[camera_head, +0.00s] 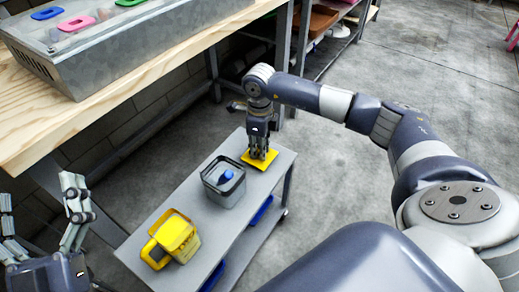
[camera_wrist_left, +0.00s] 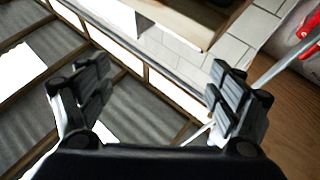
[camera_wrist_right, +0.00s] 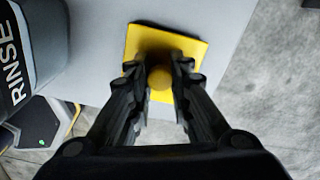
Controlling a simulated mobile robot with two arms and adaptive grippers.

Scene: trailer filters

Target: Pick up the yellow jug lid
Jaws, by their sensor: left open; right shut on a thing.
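The yellow jug lid (camera_head: 260,159) is a flat square plate with a round knob. It lies on the far end of the grey cart top (camera_head: 213,224). In the right wrist view the lid (camera_wrist_right: 198,51) shows between the fingers. My right gripper (camera_head: 260,154) points down at the lid and is shut on its knob (camera_wrist_right: 160,80). A yellow jug (camera_head: 173,238) stands at the near end of the cart. My left gripper (camera_head: 40,225) is open and empty at the lower left of the head view; it also shows in the left wrist view (camera_wrist_left: 157,85).
A grey container (camera_head: 223,182) with a blue item inside stands between the lid and the jug; its RINSE label (camera_wrist_right: 15,60) shows in the right wrist view. A wooden workbench (camera_head: 130,75) with a metal box (camera_head: 95,60) is at upper left. Concrete floor (camera_head: 335,165) is open right of the cart.

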